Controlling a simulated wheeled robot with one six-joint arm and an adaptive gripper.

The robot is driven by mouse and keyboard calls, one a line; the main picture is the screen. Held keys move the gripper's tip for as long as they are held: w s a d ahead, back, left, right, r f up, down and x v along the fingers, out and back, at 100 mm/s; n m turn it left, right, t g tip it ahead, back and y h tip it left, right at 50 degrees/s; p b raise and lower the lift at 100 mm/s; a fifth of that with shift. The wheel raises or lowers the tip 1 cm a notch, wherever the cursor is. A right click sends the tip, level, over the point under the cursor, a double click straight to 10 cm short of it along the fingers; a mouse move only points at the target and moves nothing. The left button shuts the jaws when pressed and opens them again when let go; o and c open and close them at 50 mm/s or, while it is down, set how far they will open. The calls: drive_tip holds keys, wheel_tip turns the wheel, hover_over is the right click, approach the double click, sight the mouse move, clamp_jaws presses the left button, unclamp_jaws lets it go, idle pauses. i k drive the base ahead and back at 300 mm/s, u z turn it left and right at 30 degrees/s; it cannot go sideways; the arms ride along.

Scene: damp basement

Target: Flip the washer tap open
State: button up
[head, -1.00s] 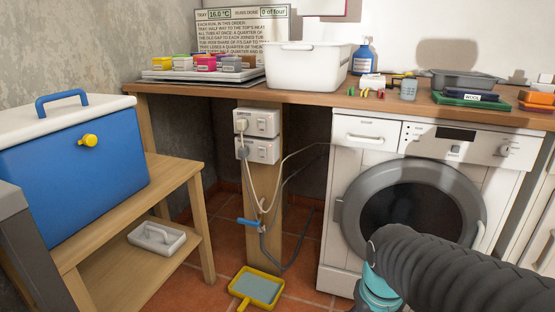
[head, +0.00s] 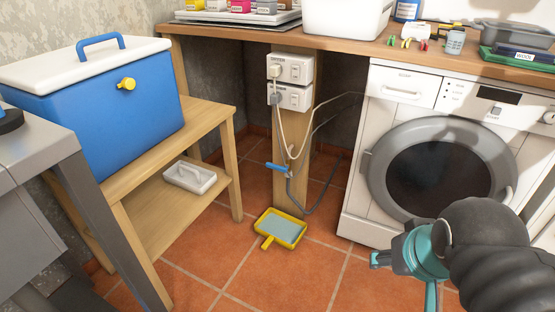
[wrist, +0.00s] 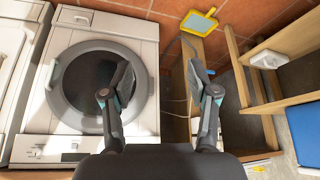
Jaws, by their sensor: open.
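The washer tap (head: 278,168) shows in the head view, low on the wooden post left of the washing machine. Its blue lever points left and slopes slightly, and a grey hose (head: 325,195) runs from below it. My gripper (head: 401,275) is at the lower right of the head view, in front of the washing machine (head: 358,205) and well apart from the tap. In the wrist view my gripper (wrist: 160,94) has its two fingers spread wide with nothing between them.
Two sockets with plugs (head: 290,83) sit above the tap. A yellow dustpan-like tray (head: 296,236) lies on the tiles below it. A wooden bench (head: 215,118) with a blue cooler (head: 100,115) stands left. The worktop (head: 335,45) overhangs the post.

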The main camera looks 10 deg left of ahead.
sight(276, 168)
drive_tip(key=z, duration=0.55)
drive_tip(key=k, duration=1.35)
drive_tip(key=z, duration=0.3)
drive_tip(key=i, duration=0.3)
drive_tip(key=u, duration=0.8)
drive_tip(key=i, duration=1.45)
drive_tip(key=z, duration=0.45)
